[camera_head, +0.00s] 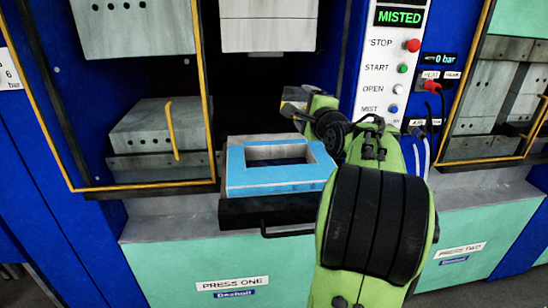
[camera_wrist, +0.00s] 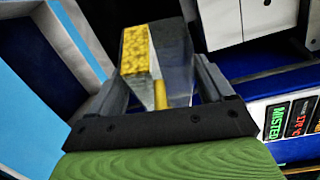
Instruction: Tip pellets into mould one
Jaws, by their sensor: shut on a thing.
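Mould one appears as a light blue block with a rectangular opening (camera_head: 236,172), on the black drawn-out tray (camera_head: 240,212) of press one. Its opening looks empty, with a bare grey inside. My gripper (camera_wrist: 162,88) is shut on a small grey container (camera_wrist: 174,48) that holds yellow pellets (camera_wrist: 135,50). In the head view the container (camera_head: 293,96) shows just behind the mould's right back corner, apart from it and partly hidden by my arm. In the wrist view the mould's blue edge (camera_wrist: 22,75) lies to the left of the container.
Press one's upper block (camera_head: 268,30) hangs above and behind the mould. A yellow-edged guard (camera_head: 140,190) stands at left. The control panel (camera_head: 385,70) reads "MISTED", with buttons close to my arm at right. The tray's handle (camera_head: 285,233) sticks out in front.

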